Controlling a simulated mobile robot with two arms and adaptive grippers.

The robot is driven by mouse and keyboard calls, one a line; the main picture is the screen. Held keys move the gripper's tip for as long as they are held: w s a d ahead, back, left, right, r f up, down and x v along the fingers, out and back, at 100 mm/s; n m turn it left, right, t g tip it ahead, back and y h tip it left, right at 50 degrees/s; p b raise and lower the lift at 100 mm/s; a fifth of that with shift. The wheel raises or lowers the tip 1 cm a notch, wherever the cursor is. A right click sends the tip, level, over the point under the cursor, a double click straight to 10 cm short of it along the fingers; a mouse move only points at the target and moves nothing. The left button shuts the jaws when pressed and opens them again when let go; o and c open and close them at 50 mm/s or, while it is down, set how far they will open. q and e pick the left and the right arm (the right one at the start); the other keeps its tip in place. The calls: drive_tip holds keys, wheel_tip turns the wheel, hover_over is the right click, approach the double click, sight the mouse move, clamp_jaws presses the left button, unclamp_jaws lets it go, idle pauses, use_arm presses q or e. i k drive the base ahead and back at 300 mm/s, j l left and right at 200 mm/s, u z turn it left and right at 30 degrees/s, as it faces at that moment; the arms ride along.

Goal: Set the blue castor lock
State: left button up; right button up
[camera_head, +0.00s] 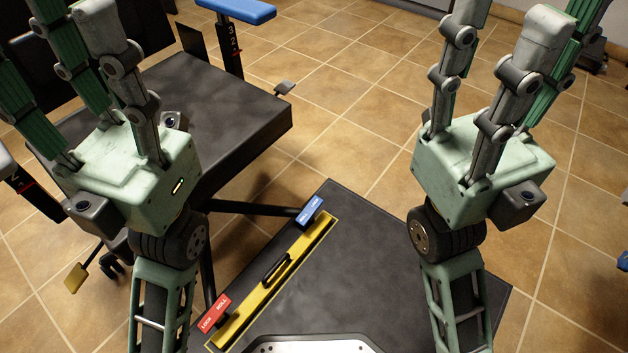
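The blue castor lock (309,211) is a small blue pedal with pale lettering at the far end of a yellow strip (255,300). A red pedal (214,313) marked LOCK and ROLL sits at the strip's near end. My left gripper (70,22) is to the left of the blue pedal, pointing up the picture, over the dark padded chair. My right gripper (508,28) is to the right of it, over tiled floor. Both show spread fingers with nothing between them. Some fingertips are cut off by the top edge. Neither gripper touches a pedal.
A dark padded seat (225,105) fills the upper left, with a blue armrest (236,10) behind it. A black handle (275,267) sits on the yellow strip. The dark platform (375,265) is clear beside it. Tiled floor (345,90) lies open between my grippers.

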sight(313, 206)
drive_tip(key=l+u, duration=0.3)
drive_tip(key=l, duration=0.6)
drive_tip(key=u, duration=1.25)
